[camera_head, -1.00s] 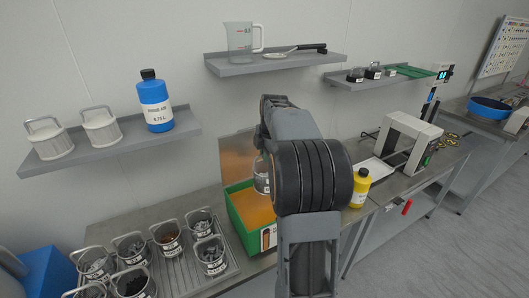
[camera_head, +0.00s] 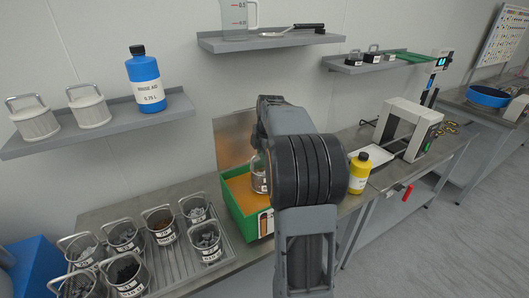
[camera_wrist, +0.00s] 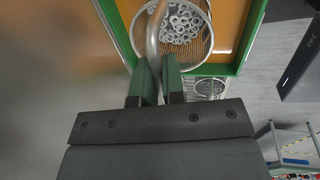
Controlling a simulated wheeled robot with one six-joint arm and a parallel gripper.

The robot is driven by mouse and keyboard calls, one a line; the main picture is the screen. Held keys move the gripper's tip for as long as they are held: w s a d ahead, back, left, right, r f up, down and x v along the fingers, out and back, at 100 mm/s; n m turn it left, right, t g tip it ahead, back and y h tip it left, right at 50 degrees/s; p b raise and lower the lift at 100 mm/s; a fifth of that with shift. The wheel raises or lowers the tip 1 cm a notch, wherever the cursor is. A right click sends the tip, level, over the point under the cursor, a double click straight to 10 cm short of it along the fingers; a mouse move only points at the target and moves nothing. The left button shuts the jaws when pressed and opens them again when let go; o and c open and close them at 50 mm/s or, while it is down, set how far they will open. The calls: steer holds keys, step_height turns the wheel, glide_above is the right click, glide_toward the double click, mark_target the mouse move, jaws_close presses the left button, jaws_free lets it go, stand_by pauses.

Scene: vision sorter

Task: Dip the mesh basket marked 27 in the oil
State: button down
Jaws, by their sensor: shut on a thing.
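My gripper (camera_wrist: 158,75) is shut on the metal handle (camera_wrist: 152,38) of a round mesh basket (camera_wrist: 207,44), in the wrist view. Grey ring-shaped parts lie in the basket. In the head view the basket (camera_head: 258,172) is partly hidden behind my arm, and its number is not readable. It hangs over the green tank (camera_head: 246,222) of orange oil (camera_head: 238,190). The oil also shows around the basket in the wrist view (camera_wrist: 232,14). I cannot tell whether the basket's bottom touches the oil.
A draining rack (camera_head: 176,268) with several filled baskets stands left of the tank. An upright metal panel (camera_head: 232,140) stands behind the tank. A yellow bottle (camera_head: 359,173) stands right of my arm. A wall shelf (camera_head: 100,131) holds two white containers and a blue bottle (camera_head: 146,80).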

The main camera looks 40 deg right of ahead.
steer(key=shift+f+b, duration=1.75)
steer(key=shift+f, duration=0.95)
steer(key=shift+r, duration=0.2)
stand_by(3.3)
